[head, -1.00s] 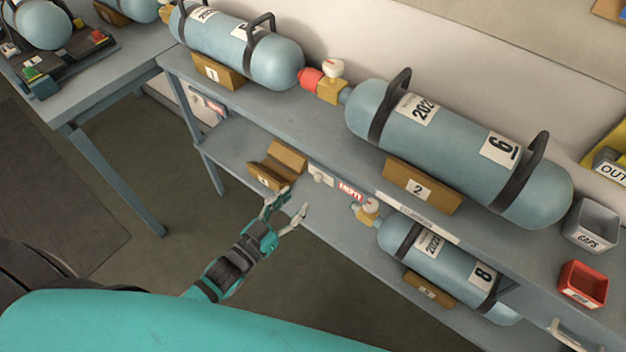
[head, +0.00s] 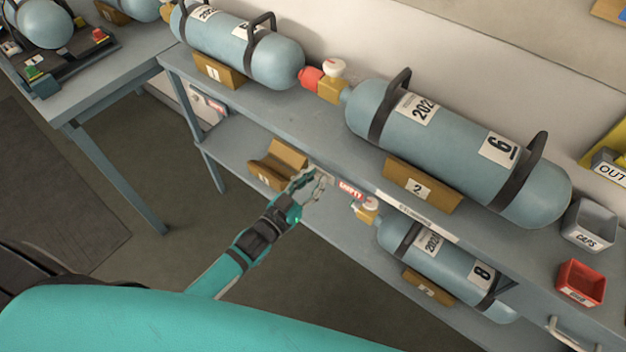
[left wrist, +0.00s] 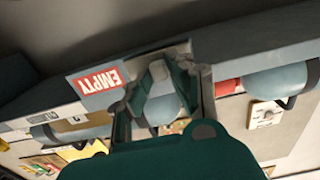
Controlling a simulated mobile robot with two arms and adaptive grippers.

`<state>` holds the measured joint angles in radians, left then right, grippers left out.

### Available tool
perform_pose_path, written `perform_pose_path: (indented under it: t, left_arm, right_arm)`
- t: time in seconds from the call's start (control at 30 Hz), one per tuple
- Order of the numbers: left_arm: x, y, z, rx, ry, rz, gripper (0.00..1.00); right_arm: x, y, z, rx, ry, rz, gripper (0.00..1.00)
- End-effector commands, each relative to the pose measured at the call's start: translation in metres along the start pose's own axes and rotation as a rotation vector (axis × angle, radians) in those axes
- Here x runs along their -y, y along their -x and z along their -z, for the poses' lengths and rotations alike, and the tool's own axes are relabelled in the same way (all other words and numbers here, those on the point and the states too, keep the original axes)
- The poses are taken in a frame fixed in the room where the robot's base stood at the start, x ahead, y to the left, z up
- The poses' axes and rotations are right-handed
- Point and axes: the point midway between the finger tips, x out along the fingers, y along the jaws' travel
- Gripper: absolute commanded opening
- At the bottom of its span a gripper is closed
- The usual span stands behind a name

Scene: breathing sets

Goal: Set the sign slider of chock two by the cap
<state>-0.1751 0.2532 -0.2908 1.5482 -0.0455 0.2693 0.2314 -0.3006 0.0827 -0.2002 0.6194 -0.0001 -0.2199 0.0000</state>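Chock two (head: 418,189), a wooden block with a "2" label, holds the large cylinder 6 (head: 455,150) on the upper shelf. A red cap (head: 311,78) sits on the outlet side of its brass valve (head: 331,87). Below, on the shelf's front edge, a red EMPTY sign (head: 351,189) shows. It appears upside down in the left wrist view (left wrist: 97,83). My left gripper (head: 316,182) is at the shelf edge just left of that sign. Its fingers are apart and hide the slider part there; contact is unclear. My right gripper is not in view.
On the lower shelf are an empty wooden chock (head: 278,163) and cylinder 8 (head: 455,268) with its valve. Cylinder 1's chock (head: 218,70) stands at the upper left. A grey CAPS bin (head: 590,225) and a red bin (head: 582,282) are at the right.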

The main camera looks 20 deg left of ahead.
Motion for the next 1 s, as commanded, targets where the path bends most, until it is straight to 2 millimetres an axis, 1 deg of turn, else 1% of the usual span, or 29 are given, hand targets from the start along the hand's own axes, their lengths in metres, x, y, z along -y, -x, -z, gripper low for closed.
perform_pose_path:
  t: [0.03,0.1,0.13,0.47,0.53,0.63,0.83,0.9,1.0]
  left_arm:
    - [0.000,0.000,0.000,0.000,0.000,0.000,0.12]
    - [0.000,0.000,0.000,0.000,0.000,0.000,0.02]
    - [0.000,0.000,0.000,0.000,0.000,0.000,0.00]
    - [0.000,0.000,0.000,0.000,0.000,0.000,0.00]
    - [-0.004,0.000,0.000,0.000,0.002,0.000,0.00]
    - [-0.020,0.000,0.000,0.000,0.005,-0.001,0.00]
    - [-0.067,0.001,0.000,0.002,0.007,0.000,0.00]
    - [-0.079,0.001,-0.001,0.002,0.005,0.000,0.00]
    - [-0.088,0.000,0.000,0.002,0.002,0.000,0.00]
  right_arm:
    - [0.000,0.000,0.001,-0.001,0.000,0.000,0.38]
    - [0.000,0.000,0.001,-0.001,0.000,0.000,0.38]
    - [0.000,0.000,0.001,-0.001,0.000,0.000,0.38]
    - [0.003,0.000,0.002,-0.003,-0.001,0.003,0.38]
    - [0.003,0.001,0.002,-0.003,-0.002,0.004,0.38]
    - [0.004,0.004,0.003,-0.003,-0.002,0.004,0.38]
    - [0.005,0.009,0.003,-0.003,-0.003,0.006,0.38]
    - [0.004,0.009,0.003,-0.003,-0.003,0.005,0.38]
    - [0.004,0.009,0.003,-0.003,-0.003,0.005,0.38]
